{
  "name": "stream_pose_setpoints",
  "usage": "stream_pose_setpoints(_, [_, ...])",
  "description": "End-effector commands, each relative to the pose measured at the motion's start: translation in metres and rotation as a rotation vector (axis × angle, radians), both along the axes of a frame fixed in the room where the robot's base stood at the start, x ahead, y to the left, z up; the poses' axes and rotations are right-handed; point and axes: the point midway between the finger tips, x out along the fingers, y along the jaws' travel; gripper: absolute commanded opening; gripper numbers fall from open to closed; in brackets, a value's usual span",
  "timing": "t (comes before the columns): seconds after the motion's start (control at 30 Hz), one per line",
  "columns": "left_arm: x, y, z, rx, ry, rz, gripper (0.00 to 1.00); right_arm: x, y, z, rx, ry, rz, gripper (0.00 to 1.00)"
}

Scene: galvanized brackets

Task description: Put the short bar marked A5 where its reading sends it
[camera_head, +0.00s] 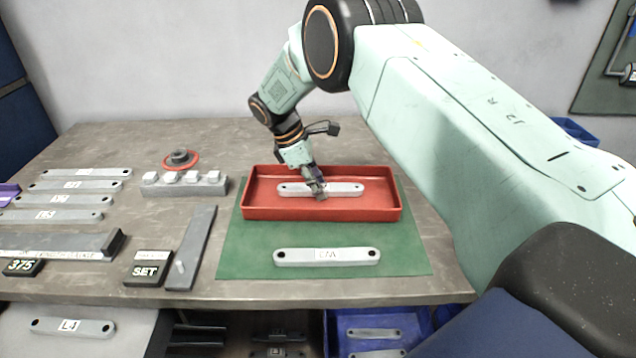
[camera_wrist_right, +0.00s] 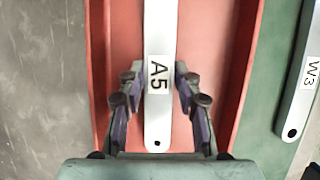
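The short bar marked A5 (camera_wrist_right: 159,110) is light grey with a hole near its end. It lies in the red tray (camera_head: 270,212), and in the head view the bar (camera_head: 347,190) is partly behind my gripper. My right gripper (camera_head: 318,192) points down into the tray. In the right wrist view its fingers (camera_wrist_right: 159,78) stand on both sides of the bar by the label and appear to touch its edges. The bar looks flat on the tray floor. My left gripper is not in view.
A grey bar marked W3 (camera_wrist_right: 302,90) lies on the green mat (camera_head: 240,262) in front of the tray. Left are several labelled bars (camera_head: 75,185), a block with white pads (camera_head: 185,185), a SET block (camera_head: 148,268) and a long gauge (camera_head: 50,245). A blue bin (camera_head: 340,320) stands below.

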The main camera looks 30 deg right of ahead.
Motion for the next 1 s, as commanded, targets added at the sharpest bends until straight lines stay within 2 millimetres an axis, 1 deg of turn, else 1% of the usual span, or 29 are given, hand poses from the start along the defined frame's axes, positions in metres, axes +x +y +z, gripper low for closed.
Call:
stream_pose_setpoints(0.03, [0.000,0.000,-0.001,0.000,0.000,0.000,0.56,-0.007,0.002,-0.014,0.009,0.020,-0.004,0.38])
stream_pose_setpoints(0.2, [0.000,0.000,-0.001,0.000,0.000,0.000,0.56,-0.007,0.002,-0.014,0.009,0.021,-0.003,0.52])
stream_pose_setpoints(0.83, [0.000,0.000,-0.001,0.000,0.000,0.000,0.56,-0.007,0.002,-0.012,0.007,0.019,-0.001,0.52])
stream_pose_setpoints(0.93, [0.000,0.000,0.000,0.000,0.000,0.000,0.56,-0.006,0.002,-0.005,0.006,0.017,-0.001,0.52])
stream_pose_setpoints(1.0, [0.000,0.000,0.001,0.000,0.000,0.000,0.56,-0.005,0.002,0.005,0.005,0.016,-0.002,0.52])
